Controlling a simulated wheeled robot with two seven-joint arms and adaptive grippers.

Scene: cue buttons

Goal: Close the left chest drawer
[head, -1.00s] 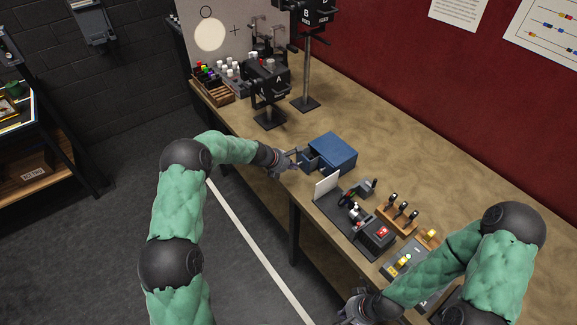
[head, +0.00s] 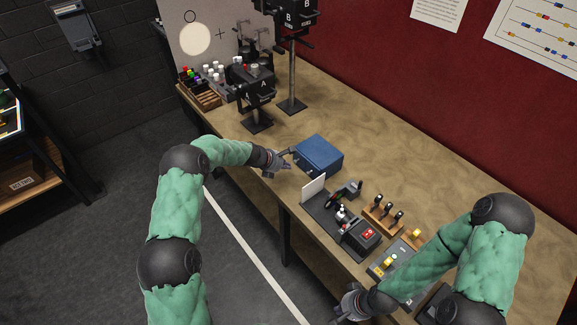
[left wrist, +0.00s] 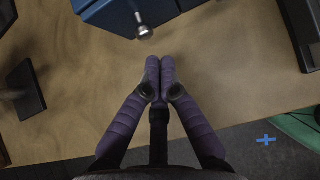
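The blue drawer chest (head: 321,153) stands on the workbench near its front edge. Its front faces my left gripper (head: 288,162), which is right at the drawer side and partly hides it. In the left wrist view the blue front (left wrist: 120,16) shows at the top with a silver knob (left wrist: 144,30). The purple fingers of my left gripper (left wrist: 160,62) are together, with nothing between them, just short of the knob. No drawer clearly sticks out in the head view; whether it is fully flush I cannot tell. My right gripper (head: 346,304) is low by the bench's front edge.
A white card (head: 314,187) and a panel with a red button (head: 367,233) stand to the right of the chest. A black stand marked A (head: 256,92) and a taller one marked B (head: 291,75) are behind left. Bare bench (head: 400,150) lies behind the chest.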

